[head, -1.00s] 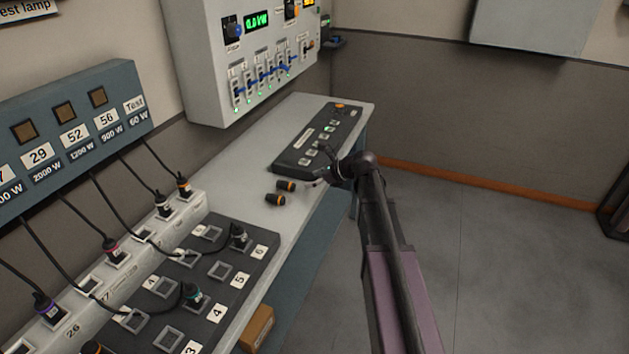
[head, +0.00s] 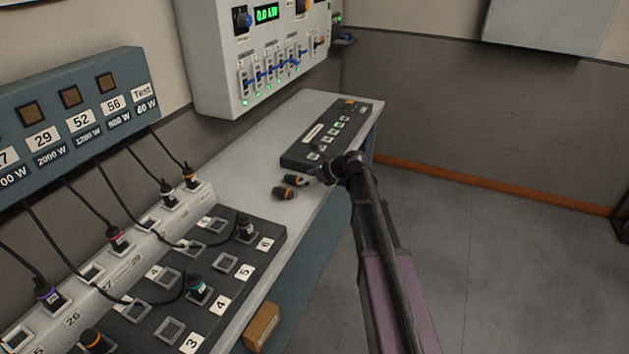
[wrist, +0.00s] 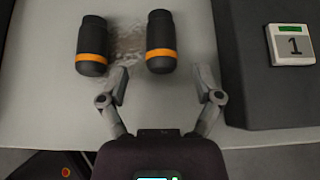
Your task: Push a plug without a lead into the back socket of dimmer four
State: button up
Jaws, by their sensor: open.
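Two black plugs with orange bands and no leads lie close together on the grey bench: one plug (head: 284,193) and another (head: 296,181). My gripper (head: 326,174) is just right of them. In the wrist view my gripper (wrist: 162,80) is open and empty. One plug (wrist: 160,40) lies ahead between the fingertip lines; the other (wrist: 92,45) lies left of the left finger. The dark dimmer panel (head: 128,344) has numbered sockets. The back socket of dimmer four (head: 168,276), beside its label 4, looks empty. A teal-banded plug with a lead (head: 198,289) sits in the front socket of four.
A dark console (head: 310,157) with small buttons lies behind the gripper; its edge shows right in the wrist view (wrist: 250,95). Leads hang from the blue lamp box (head: 70,125) to plugs in the white strip (head: 205,190). A fader cabinet (head: 225,95) hangs above the bench.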

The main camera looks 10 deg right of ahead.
aim_at(300, 177)
jog(key=shift+b+x, duration=0.55)
jog(key=shift+x, duration=0.8)
jog(key=c, duration=1.1)
jog(key=shift+w+r+p, duration=0.1)
jog(key=shift+r+p, duration=2.45)
jog(key=shift+c, duration=0.2)
